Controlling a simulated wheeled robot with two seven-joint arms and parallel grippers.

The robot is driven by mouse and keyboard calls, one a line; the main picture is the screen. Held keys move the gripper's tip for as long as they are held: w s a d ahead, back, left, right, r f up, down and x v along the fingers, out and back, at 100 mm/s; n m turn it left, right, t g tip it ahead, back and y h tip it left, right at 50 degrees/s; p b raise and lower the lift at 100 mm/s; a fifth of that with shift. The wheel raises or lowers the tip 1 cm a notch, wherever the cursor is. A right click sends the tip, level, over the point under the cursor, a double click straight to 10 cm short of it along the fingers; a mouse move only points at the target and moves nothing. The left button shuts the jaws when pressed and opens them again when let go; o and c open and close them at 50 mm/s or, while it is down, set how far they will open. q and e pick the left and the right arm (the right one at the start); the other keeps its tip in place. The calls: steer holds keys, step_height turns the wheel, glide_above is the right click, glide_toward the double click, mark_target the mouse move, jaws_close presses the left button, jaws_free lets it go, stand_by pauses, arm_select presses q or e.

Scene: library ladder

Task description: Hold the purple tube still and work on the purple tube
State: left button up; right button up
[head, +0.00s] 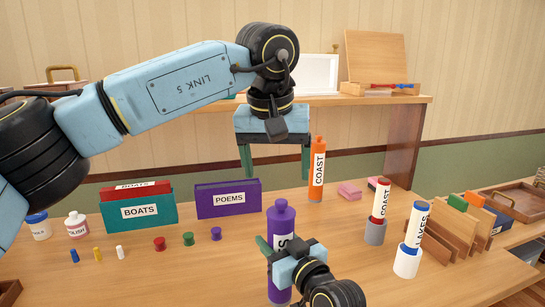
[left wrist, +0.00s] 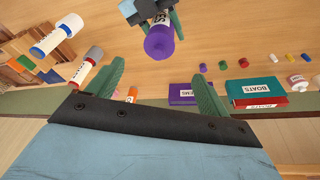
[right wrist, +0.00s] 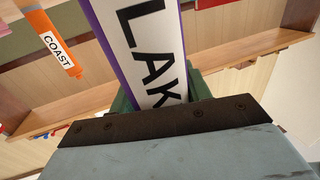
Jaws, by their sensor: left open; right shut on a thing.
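The purple tube (head: 282,222) stands upright at the front middle of the table, its cap on top. Its white label begins "LAK" in the right wrist view (right wrist: 150,50); the rest is cut off. My right gripper (head: 272,258) is shut around the tube's middle and hides part of the label. My left gripper (head: 275,163) is open and empty, pointing down, above and behind the tube in the head view. In the left wrist view the tube's purple cap (left wrist: 159,43) shows beyond the open fingers (left wrist: 160,95), apart from them.
An orange COAST tube (head: 317,168) stands close right of my left gripper. Red-capped (head: 380,202) and blue-capped (head: 416,225) tubes stand in holders at right. The POEMS box (head: 228,199) and BOATS box (head: 139,212) stand at left, with small coloured plugs (head: 188,239) before them.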

mark_target(281, 201)
arm_select(q)
steer(key=w+f, duration=0.1)
steer(key=f, duration=0.2)
steer(key=w+f+m+t, duration=0.1)
steer(key=f, duration=0.2)
steer(key=w+d+f+m, duration=0.1)
steer(key=f, duration=0.2)
steer(key=shift+f+h, duration=0.15)
steer(key=shift+h, duration=0.15)
steer(key=shift+c, duration=0.2)
steer(key=c, duration=1.2)
steer(key=shift+o, duration=0.2)
steer(key=shift+r, duration=1.15)
